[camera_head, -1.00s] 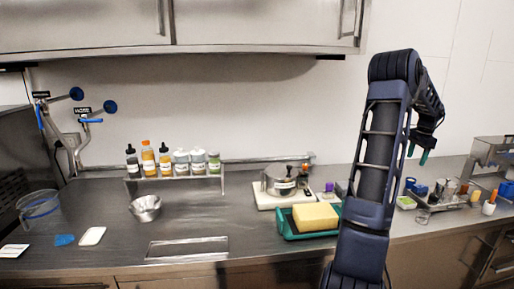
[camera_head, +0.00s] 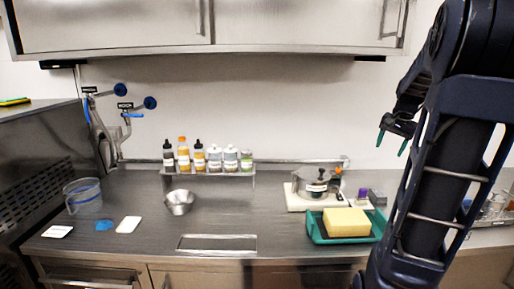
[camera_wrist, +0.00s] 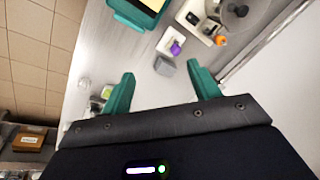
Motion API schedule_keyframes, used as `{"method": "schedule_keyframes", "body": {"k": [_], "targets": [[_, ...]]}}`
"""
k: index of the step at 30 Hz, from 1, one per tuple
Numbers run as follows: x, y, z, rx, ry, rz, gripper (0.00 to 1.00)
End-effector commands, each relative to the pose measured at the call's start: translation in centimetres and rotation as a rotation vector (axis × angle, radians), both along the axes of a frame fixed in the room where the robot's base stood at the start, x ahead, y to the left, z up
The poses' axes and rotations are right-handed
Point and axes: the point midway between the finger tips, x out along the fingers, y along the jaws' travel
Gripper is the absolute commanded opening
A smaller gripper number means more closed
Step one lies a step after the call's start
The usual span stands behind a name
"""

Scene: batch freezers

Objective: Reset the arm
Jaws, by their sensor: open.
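My gripper (camera_head: 392,146) is raised above the right part of the steel counter, in front of the wall. Its two green fingers are apart and nothing is between them. In the wrist view my gripper (camera_wrist: 160,92) is also open and empty, looking down on the counter. My dark blue arm stands at the right of the head view and hides part of the counter behind it.
A green tray (camera_head: 316,228) holds a yellow block (camera_head: 346,222). Behind it, a metal pot (camera_head: 310,184) sits on a white base. A metal bowl (camera_head: 179,202), a clear jug (camera_head: 83,196) and a shelf of several bottles (camera_head: 200,158) are further left.

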Motion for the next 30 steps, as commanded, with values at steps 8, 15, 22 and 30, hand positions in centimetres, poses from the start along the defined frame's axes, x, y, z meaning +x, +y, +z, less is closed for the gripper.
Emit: {"method": "schedule_keyframes", "body": {"k": [8, 15, 22, 30], "targets": [[-5.5, 8.4, 0.0, -0.07, -0.051, 0.234, 0.61], [-10.8, 14.0, -1.3, -0.144, -0.093, 0.43, 0.61], [-15.7, 17.9, -3.3, -0.223, -0.13, 0.6, 0.61], [-18.5, 19.5, -5.0, -0.273, -0.15, 0.698, 0.61]]}}
